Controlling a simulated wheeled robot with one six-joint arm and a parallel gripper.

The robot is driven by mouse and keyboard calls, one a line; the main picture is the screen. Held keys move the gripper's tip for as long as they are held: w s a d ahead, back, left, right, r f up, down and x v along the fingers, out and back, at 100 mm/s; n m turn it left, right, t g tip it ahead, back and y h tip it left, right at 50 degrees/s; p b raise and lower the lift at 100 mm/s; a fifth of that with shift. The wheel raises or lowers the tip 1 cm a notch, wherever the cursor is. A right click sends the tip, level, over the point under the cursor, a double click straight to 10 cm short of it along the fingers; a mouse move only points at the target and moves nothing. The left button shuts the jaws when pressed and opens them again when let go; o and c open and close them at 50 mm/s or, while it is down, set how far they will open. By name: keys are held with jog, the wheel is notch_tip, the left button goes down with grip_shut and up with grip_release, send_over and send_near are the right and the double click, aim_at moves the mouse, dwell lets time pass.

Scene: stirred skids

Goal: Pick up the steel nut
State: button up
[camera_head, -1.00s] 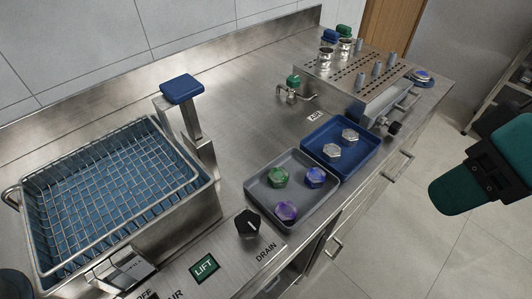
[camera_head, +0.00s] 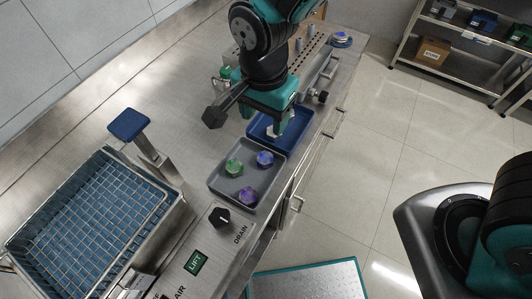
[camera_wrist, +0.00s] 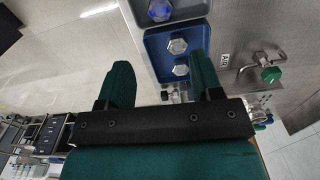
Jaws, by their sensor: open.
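Two steel hex nuts lie in a blue tray (camera_wrist: 153,48) on the counter. In the wrist view one nut (camera_wrist: 177,46) is farther up and the other nut (camera_wrist: 181,70) is lower, close beside the right finger. In the head view the blue tray (camera_head: 258,131) is partly covered by my gripper (camera_head: 268,114), and a nut (camera_head: 271,131) shows only in part. My gripper is above the tray, open and empty; its two teal fingers also show in the wrist view (camera_wrist: 160,62).
A grey tray (camera_head: 217,183) beside the blue tray holds one green and two purple-blue nuts. A wire basket (camera_head: 90,215) in a steel tank stands at left, with a blue-topped post behind it. A black drain knob (camera_head: 219,217) and a tap (camera_wrist: 270,73) are nearby.

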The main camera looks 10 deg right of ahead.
jog(key=p, duration=0.1)
send_over(265, 158)
notch_tip(265, 158, down, 9)
jog(key=shift+f, duration=0.1)
jog(key=shift+f+p, duration=1.25)
jog(key=shift+f, duration=1.45)
jog(key=c, duration=0.7)
